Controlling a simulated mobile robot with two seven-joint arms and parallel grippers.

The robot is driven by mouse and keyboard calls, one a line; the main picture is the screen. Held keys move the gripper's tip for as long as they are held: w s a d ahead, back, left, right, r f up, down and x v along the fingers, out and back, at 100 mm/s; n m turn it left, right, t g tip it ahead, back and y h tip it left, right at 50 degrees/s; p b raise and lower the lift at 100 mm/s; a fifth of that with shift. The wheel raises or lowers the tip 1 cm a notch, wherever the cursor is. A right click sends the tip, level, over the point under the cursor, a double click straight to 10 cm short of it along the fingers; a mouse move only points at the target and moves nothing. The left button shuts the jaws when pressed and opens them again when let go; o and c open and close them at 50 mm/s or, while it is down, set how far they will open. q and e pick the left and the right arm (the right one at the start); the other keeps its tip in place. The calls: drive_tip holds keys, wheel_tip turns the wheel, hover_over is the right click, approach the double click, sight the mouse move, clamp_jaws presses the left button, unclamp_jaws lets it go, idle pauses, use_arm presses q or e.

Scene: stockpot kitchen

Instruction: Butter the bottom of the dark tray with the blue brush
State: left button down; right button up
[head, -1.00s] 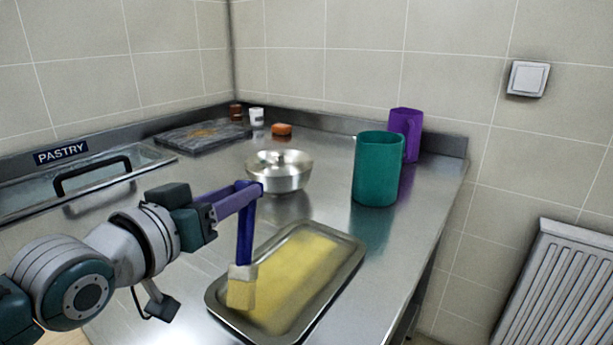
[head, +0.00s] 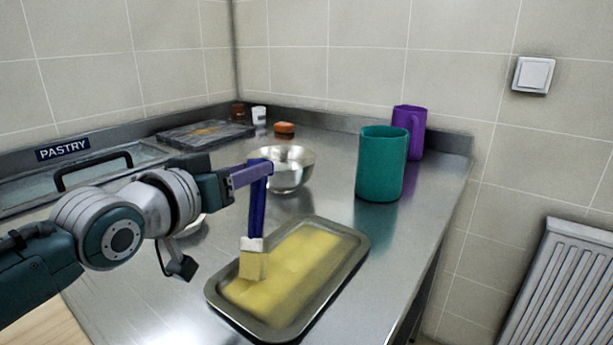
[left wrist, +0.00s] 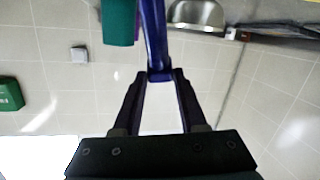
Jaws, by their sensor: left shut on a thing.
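The dark tray (head: 357,262) lies on the steel counter, its bottom largely covered with yellow butter (head: 300,262). My left gripper (head: 262,170) is shut on the handle of the blue brush (head: 257,212). The brush hangs nearly upright, with its white collar and yellow bristles (head: 252,266) down at the left part of the tray. The bristles seem to meet the butter, but I cannot be sure of contact. In the left wrist view the fingertips (left wrist: 160,76) close on the blue handle (left wrist: 154,35); the bristles are hidden there. My right gripper is out of view.
An open steel bowl (head: 290,176) stands behind the brush. A shiny round thing (head: 193,226) is partly hidden by my left arm. A teal jug (head: 381,165) and a purple jug (head: 412,120) stand at the right. A dark slab (head: 205,135) lies at the back.

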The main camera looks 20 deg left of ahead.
use_arm(q)
drive_tip(key=shift+b+x, duration=0.6)
drive_tip(key=shift+x, duration=0.3)
drive_tip(key=shift+w+d+b, duration=0.35)
drive_tip(key=shift+w, duration=0.2)
drive_tip(key=b+x, duration=0.2)
drive_tip(key=shift+w+d+r+b, duration=0.1)
drive_tip(key=shift+w+d+b, duration=0.15)
drive_tip(key=shift+w+b, duration=0.05)
drive_tip(key=d+r+b+x, duration=0.1)
drive_tip(key=b+x, duration=0.6)
drive_tip(key=b, duration=0.3)
drive_tip(key=shift+w+d+r, duration=0.25)
drive_tip(key=shift+w, duration=0.05)
wheel_tip(320, 180, up, 6)
drive_tip(key=p, duration=0.5)
drive_tip(key=shift+p, duration=0.3)
